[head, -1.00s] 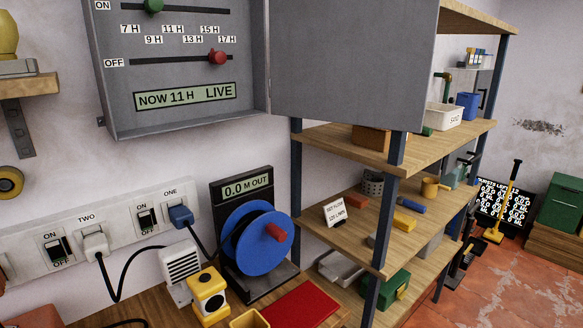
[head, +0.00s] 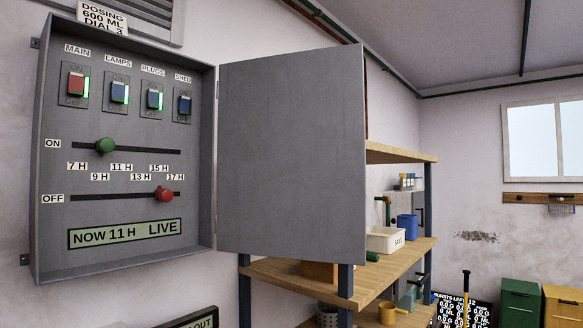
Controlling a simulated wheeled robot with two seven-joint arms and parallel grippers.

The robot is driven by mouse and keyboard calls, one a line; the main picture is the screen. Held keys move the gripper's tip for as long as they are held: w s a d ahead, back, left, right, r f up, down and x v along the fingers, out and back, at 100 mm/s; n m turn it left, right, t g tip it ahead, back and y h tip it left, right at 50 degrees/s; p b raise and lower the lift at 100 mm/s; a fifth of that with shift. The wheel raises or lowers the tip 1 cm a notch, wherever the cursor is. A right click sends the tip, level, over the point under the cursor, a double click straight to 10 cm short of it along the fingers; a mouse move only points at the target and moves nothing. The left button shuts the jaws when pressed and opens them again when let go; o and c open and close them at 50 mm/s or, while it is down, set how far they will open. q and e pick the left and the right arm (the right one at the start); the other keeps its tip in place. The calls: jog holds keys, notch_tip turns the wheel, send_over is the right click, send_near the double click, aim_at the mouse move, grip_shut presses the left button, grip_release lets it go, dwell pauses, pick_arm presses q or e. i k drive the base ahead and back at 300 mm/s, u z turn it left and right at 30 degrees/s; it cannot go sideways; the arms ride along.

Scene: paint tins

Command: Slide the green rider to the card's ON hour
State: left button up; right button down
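The green rider (head: 106,146) sits on the upper slot, marked ON, inside the open grey wall box (head: 50,240). It stands a little right of above the 9 H label and left of the 11 H label. The red rider (head: 164,194) sits on the lower slot, marked OFF, between the 15 H and 17 H labels. The display (head: 124,234) reads NOW 11 H LIVE. A card (head: 102,18) on top of the box reads DOSING 600 ML DIAL 3; it shows no ON hour. Neither gripper is in view.
Several rocker switches (head: 118,92) sit above the riders. The box's grey door (head: 290,150) stands open to the right, partly hiding wooden shelves (head: 400,255). Green (head: 519,304) and yellow (head: 562,306) boxes stand at the far right. Space before the riders looks clear.

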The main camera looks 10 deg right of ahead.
aim_at(107, 145)
jog(key=z, duration=1.65)
jog(key=i, duration=3.05)
jog(key=u, duration=4.05)
jog(key=i, duration=0.5)
